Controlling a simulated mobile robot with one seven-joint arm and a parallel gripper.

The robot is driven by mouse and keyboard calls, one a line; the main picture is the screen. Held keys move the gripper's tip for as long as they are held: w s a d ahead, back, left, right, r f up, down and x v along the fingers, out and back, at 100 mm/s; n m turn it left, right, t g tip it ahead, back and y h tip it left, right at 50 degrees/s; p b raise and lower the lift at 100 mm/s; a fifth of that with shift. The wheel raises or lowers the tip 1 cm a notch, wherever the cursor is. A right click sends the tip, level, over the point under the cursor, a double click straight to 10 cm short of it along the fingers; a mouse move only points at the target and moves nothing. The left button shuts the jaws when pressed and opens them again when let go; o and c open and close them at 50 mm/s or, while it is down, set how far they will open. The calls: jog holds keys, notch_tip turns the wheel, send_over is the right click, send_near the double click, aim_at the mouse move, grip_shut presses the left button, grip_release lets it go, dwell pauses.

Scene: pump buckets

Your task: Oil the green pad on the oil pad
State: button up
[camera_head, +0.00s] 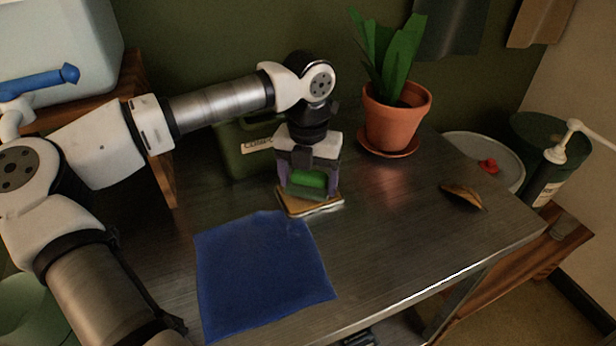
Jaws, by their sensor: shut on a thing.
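The green pad (308,181) is between the fingers of my gripper (308,188). My gripper points down and is shut on it. The oil pad (323,208), a flat tan pad with a darker edge, lies on the metal table directly below the gripper. The green pad is at or just above its top; I cannot tell whether they touch. The fingers and the green pad hide part of the oil pad.
A blue cloth (262,270) lies on the table (400,225) in front. A green box (240,152) stands behind the gripper. A potted plant (394,125) and a dry leaf (462,195) are to the right. Buckets, one with a pump (560,150), stand beyond the table's right edge.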

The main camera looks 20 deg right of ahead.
aim_at(308, 176)
jog(key=shift+f+b, duration=0.45)
jog(key=shift+b, duration=0.15)
dwell(1.7)
jog(key=shift+r+p, duration=1.9)
jog(key=shift+r, duration=1.65)
notch_tip(308, 176, down, 7)
jog(key=b, duration=0.4)
